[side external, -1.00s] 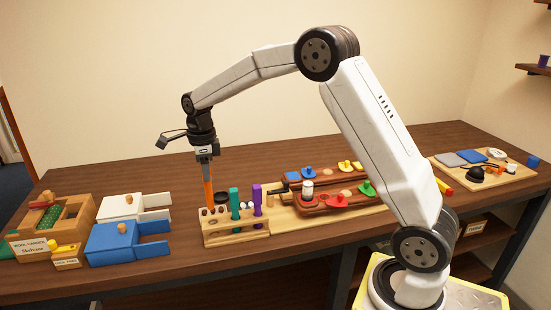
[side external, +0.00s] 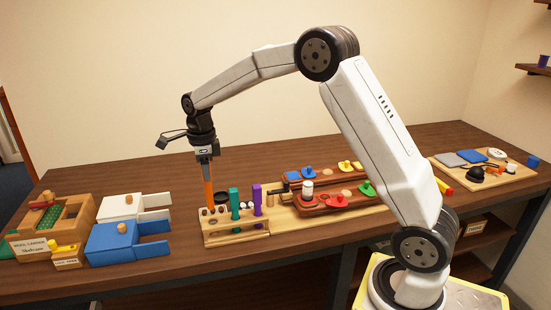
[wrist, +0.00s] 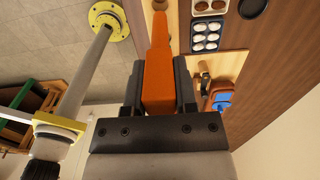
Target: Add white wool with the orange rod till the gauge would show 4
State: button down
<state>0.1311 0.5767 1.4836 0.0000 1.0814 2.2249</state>
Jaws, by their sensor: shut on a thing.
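My gripper (side external: 206,158) is shut on the orange rod (side external: 208,189), which hangs upright below it. The rod's lower end is at the left end of a wooden rack (side external: 235,240); I cannot tell whether it sits in a hole. The wrist view shows the orange rod (wrist: 158,65) between the two dark fingers of my gripper (wrist: 157,82). A white box (side external: 121,207) and a blue box (side external: 112,243), each with an open side part, stand to the left. I cannot make out white wool or a gauge reading.
A teal rod (side external: 234,202) and a purple rod (side external: 257,199) stand in the rack close to the right. Red trays (side external: 335,203) with coloured knobs lie further right. A wooden box (side external: 40,232) with a label stands far left. The table's back is clear.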

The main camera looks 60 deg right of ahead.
dwell(0.6)
jog(key=d+f, duration=0.3)
jog(key=d, duration=0.8)
jog(key=shift+w+d+f, duration=0.15)
jog(key=shift+w+d, duration=0.05)
jog(key=shift+f, duration=0.15)
jog(key=shift+f, duration=2.35)
jog(key=shift+s+f, duration=0.1)
jog(key=shift+f, duration=1.1)
dwell(1.2)
jog(key=shift+r, duration=0.15)
